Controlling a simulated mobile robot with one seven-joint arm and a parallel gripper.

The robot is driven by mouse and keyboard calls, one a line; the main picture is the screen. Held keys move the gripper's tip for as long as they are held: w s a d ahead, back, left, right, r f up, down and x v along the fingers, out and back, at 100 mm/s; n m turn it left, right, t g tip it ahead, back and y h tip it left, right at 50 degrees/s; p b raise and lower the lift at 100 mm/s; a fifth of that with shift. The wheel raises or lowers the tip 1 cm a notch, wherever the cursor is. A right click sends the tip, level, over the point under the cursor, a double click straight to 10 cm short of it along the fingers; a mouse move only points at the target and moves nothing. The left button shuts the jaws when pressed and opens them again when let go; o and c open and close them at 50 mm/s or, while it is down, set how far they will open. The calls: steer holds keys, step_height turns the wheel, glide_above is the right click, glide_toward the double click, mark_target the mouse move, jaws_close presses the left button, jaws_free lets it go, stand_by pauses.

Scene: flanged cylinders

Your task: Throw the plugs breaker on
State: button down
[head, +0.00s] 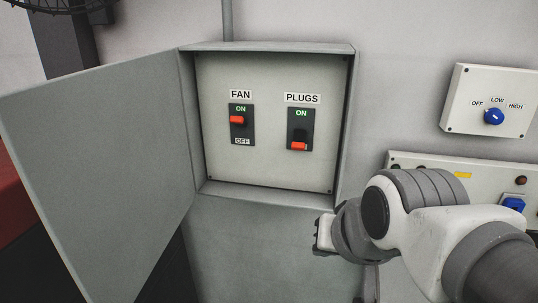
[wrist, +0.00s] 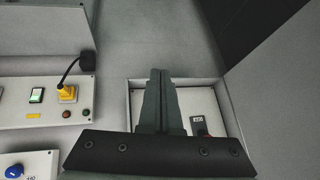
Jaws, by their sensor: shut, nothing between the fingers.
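The PLUGS breaker (head: 300,129) is on the right of the panel in the open grey box. Its red lever (head: 299,146) is at the bottom, away from the ON mark. The FAN breaker (head: 241,124), to its left, has its red lever up by ON. My gripper (head: 320,236) is below the box's lower right corner, apart from both breakers. In the wrist view my gripper (wrist: 159,72) is shut and empty. A breaker (wrist: 198,121) shows partly beside the fingers there, apparently FAN; the fingers hide much of the panel.
The box door (head: 100,165) stands open to the left. The box rim (head: 270,200) juts out below the panel. To the right are a dial box (head: 487,100) and a lower control panel (head: 455,168); a yellow plug (wrist: 67,92) shows in the wrist view. The space before the breakers is clear.

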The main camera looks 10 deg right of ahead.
steer(key=w+a+f+m+t+y+b, duration=0.1)
steer(key=w+a+m+t+b, duration=0.2)
steer(key=w+m+b, duration=0.3)
steer(key=w+a+f+m+t+b, duration=0.1)
steer(key=w+a+m+t+b, duration=0.1)
steer(key=w+m+t+b, duration=0.4)
steer(key=w+d+m+t+h+b, duration=0.2)
steer(key=w+m+h+b, duration=0.2)
steer(key=m, duration=0.8)
steer(key=w+d+f+m+t+h+b, duration=0.1)
steer(key=w+m+h+b, duration=0.3)
steer(key=m, duration=0.9)
steer(key=w+t+b, duration=0.1)
steer(key=b, duration=0.2)
steer(key=shift+w+d+f, duration=0.3)
steer(key=shift+w+d, duration=0.1)
glide_toward(300, 129)
steer(key=w+d+f, duration=0.1)
steer(key=w+f, duration=0.2)
steer(key=w, duration=0.2)
steer(key=shift+d+p, duration=0.35)
steer(key=shift+p, duration=0.1)
